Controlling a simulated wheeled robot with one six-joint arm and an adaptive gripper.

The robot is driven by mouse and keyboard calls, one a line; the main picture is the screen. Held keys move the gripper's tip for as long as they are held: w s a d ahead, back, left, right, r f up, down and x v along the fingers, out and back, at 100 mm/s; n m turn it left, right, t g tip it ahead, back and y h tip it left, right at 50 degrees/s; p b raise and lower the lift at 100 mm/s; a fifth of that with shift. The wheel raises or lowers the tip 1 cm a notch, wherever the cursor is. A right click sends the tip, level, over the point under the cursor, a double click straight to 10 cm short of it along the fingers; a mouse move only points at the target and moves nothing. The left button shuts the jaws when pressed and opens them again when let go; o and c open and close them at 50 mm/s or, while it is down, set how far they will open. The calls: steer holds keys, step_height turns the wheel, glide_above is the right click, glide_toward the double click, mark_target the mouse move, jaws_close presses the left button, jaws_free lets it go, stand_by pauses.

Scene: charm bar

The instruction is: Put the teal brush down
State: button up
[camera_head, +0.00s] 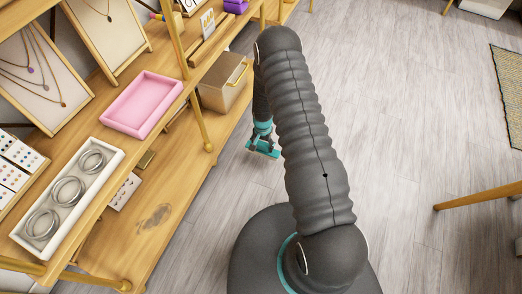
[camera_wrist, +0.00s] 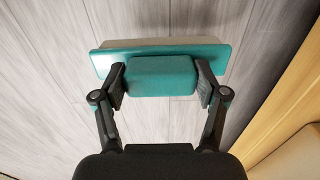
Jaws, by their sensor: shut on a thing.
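The teal brush (camera_wrist: 160,58) is in my gripper (camera_wrist: 161,78) in the wrist view. It has a flat teal plate with a teal block on it, and a pale strip shows along its far side. The two fingers are shut on the sides of the block. The brush is over the grey wood floor; its height above the floor is hard to tell. In the head view the teal brush (camera_head: 263,149) hangs from my gripper (camera_head: 262,140), to the right of the wooden shelf unit. My arm hides part of the view there.
The wooden shelf unit (camera_head: 165,205) stands at the left. It carries a pink tray (camera_head: 143,104), a white tray of silver bangles (camera_head: 46,245), necklace boards and a beige box (camera_head: 226,84). A wooden leg (camera_head: 478,196) and a woven rug (camera_head: 508,88) are at the right. Open floor lies between.

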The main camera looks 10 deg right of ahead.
mark_target(261, 150)
steer(key=shift+w+a+f, duration=0.1)
steer(key=shift+a+f, duration=0.2)
steer(key=shift+a, duration=0.05)
steer(key=shift+f, duration=1.9)
steer(key=shift+f, duration=0.15)
steer(key=o, duration=1.4)
steer(key=shift+c, duration=0.2)
